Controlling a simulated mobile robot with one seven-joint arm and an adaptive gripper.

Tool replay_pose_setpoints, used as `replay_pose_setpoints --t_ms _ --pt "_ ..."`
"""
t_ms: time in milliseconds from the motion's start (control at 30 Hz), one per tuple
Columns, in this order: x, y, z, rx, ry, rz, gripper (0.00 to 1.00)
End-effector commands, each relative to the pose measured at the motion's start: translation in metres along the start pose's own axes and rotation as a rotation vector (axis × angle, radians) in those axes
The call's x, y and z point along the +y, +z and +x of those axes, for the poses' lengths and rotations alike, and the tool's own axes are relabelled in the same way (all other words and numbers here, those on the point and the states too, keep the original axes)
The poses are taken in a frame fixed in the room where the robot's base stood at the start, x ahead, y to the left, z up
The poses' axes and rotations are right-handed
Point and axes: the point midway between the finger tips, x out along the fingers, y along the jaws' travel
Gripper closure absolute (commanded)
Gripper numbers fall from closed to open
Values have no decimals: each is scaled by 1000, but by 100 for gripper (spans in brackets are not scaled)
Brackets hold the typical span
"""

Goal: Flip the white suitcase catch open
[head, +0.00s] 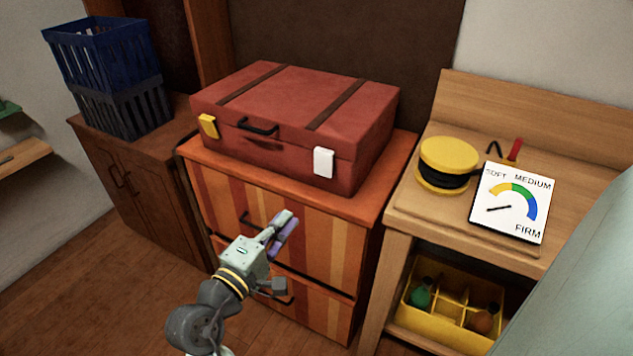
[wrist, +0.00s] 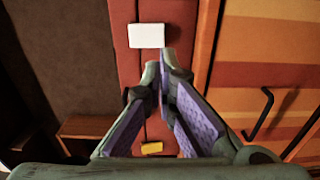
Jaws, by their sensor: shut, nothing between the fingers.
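A closed red suitcase (head: 290,110) lies flat on an orange striped cabinet. Its white catch (head: 323,163) is on the right of the front face, and its yellow catch (head: 208,126) is on the left. My gripper (head: 285,222) is shut and empty, in front of the cabinet, below and left of the white catch and apart from it. In the wrist view the white catch (wrist: 146,36) sits just beyond my fingertips (wrist: 162,66). The yellow catch (wrist: 151,148) shows low there, near my fingers. The suitcase handle is mostly hidden in that view.
The orange striped cabinet (head: 375,215) has dark drawer handles. A wooden bench (head: 410,240) at right holds a yellow-and-black round object (head: 448,163) and a SOFT-MEDIUM-FIRM dial (head: 513,203). The space before the suitcase front is clear.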

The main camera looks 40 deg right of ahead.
Motion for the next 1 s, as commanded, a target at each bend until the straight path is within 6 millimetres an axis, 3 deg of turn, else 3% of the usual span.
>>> replay_pose_setpoints --t_ms 300,667,1000 --pt "-8 -1 13 -9 0 11 100" --pt "-5 1 28 0 3 5 100" --pt "2 1 103 -1 -1 1 100"
